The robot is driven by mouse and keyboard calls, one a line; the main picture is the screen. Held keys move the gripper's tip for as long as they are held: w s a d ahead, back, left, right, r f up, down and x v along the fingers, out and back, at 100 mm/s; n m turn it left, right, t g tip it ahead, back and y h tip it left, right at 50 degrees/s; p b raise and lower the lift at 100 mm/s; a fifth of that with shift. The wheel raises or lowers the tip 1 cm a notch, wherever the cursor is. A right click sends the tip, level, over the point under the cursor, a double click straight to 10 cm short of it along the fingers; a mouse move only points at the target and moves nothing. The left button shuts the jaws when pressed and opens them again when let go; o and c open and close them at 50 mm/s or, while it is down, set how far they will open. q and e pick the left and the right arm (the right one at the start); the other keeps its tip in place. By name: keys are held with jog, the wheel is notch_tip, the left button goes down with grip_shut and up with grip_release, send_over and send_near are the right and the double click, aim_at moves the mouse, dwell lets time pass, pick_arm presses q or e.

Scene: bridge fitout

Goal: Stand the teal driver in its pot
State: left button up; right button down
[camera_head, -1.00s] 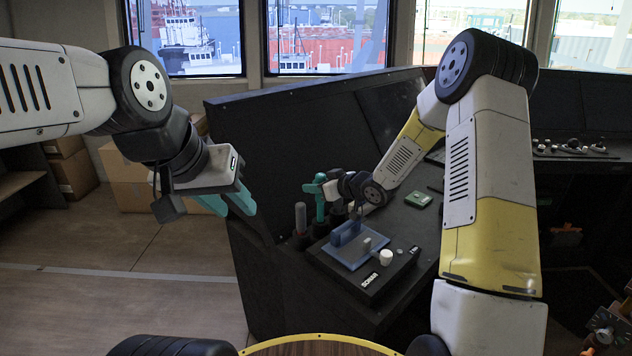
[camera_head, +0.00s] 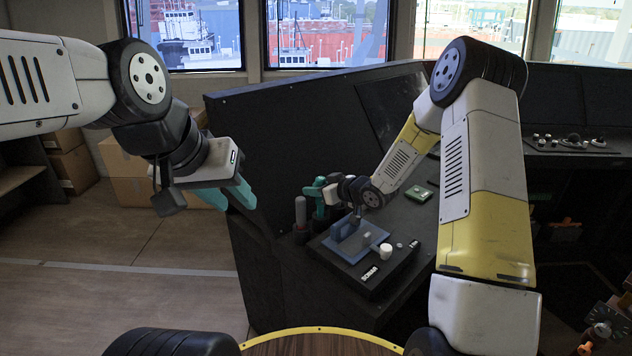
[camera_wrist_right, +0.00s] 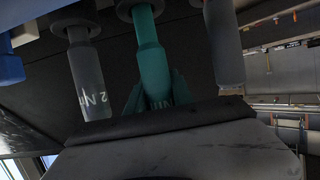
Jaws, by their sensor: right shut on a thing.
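The teal driver (camera_wrist_right: 150,60) is between the teal fingers of my right gripper (camera_wrist_right: 152,95), which is shut on its handle. In the head view my right gripper (camera_head: 321,187) is over the row of dark pots at the console's near left edge, with the driver (camera_head: 319,208) upright below it. The driver's lower end is at a dark pot (camera_head: 319,226); how deep it sits is hidden. A grey driver (camera_head: 300,210) stands upright in the pot to its left. My left gripper (camera_head: 228,195) is open and empty, left of the console.
In the wrist view a grey driver marked "2 N" (camera_wrist_right: 88,80) and a dark grey one (camera_wrist_right: 224,45) flank the teal driver closely. A blue fixture (camera_head: 352,238) and a white knob (camera_head: 386,251) stand on the console. A green board (camera_head: 421,191) lies behind.

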jog(key=shift+f, duration=0.9)
jog(key=c, duration=1)
grip_release()
jog(key=shift+c, duration=0.2)
jog(key=shift+d, duration=0.1)
jog(key=v, duration=0.7)
jog(key=shift+s+d+r, duration=0.15)
jog(key=shift+s+r, duration=0.05)
jog(key=shift+s, duration=0.05)
